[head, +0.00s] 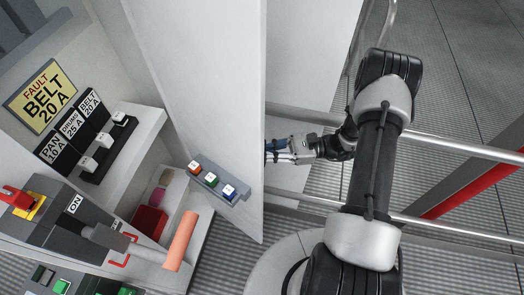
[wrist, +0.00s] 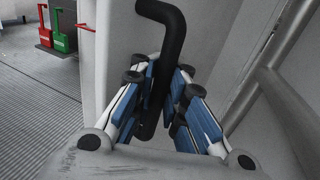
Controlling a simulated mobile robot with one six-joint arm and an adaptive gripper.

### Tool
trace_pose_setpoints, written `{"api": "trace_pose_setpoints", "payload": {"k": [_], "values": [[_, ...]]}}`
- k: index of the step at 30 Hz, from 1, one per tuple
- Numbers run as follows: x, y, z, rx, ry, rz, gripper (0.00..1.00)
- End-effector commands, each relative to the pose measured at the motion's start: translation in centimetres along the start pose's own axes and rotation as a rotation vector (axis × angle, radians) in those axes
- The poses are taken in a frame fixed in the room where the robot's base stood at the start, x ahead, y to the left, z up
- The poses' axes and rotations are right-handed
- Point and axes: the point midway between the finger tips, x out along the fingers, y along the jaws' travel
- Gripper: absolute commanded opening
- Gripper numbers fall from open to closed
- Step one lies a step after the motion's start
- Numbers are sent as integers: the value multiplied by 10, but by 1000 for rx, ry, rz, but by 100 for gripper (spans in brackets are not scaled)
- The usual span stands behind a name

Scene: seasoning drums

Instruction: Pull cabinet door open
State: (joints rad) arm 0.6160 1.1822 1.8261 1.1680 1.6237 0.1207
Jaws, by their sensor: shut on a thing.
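The black bent handle (wrist: 163,22) stands out from a pale panel in the wrist view. My gripper (wrist: 160,76) has its blue-padded fingers on both sides of the handle's straight bar and is shut on it. In the head view my gripper (head: 288,151) reaches in from the right, and its fingertips are hidden behind the edge of a tall white panel (head: 205,75). This panel looks like the cabinet door, with the cabinet's inside open to view on its left. The handle is hidden in the head view.
Metal rails (head: 455,147) run beside my arm.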

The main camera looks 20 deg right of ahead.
Motion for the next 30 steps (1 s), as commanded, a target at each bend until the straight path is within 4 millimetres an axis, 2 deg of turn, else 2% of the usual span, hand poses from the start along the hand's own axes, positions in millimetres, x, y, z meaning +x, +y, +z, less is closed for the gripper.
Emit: {"api": "trace_pose_setpoints", "payload": {"k": [16, 17, 18, 26, 30], "values": [[-1, 1, -2, 6, 3, 0, 0], [-1, 1, -2, 6, 3, 0, 13], [-1, 1, -2, 6, 3, 0, 15], [0, 0, -1, 2, 2, 0, 33], [0, 0, 0, 1, 1, 0, 33]]}}
